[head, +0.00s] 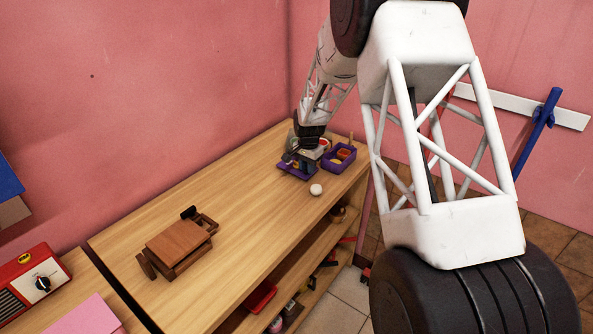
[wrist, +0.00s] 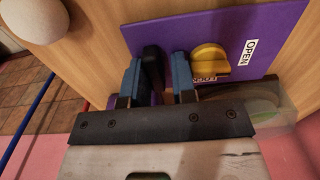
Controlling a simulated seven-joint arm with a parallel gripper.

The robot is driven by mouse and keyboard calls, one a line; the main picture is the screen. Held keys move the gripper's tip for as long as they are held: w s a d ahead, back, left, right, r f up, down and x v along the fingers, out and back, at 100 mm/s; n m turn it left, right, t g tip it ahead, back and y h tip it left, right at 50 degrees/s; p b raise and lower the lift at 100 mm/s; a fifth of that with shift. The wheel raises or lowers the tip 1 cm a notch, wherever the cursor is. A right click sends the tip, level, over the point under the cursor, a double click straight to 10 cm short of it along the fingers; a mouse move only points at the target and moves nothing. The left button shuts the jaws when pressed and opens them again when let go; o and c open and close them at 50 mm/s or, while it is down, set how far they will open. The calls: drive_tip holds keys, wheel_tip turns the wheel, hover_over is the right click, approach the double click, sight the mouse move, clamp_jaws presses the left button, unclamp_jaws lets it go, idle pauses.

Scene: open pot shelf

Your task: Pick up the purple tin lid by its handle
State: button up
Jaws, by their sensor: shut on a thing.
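The purple tin lid (wrist: 222,28) is a flat purple plate in the wrist view, with a black upright handle (wrist: 152,62) and a white OPEN label. My gripper (wrist: 156,75) has its blue fingers on either side of the handle, shut on it. In the head view the lid (head: 284,168) shows at the far end of the wooden shelf top, partly hidden by my gripper (head: 295,158). I cannot tell whether it touches the wood.
A yellow knob (wrist: 209,59) shows against the lid. An open purple tin (head: 343,165) with coloured contents stands just right of it. A white ball (head: 316,189) lies in front. A brown wooden object (head: 178,243) stands nearer; the wood between is clear.

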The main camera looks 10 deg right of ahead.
drive_tip(key=shift+s+d+f, duration=0.1)
drive_tip(key=shift+s+f, duration=0.2)
drive_tip(key=shift+f, duration=0.25)
drive_tip(key=shift+s+f, duration=0.25)
drive_tip(key=shift+f, duration=0.25)
drive_tip(key=shift+r, duration=0.85)
clamp_jaws()
drive_tip(key=shift+w+r, duration=0.15)
drive_tip(key=shift+r, duration=0.55)
drive_tip(key=shift+w+r, duration=0.15)
drive_tip(key=shift+r, duration=0.5)
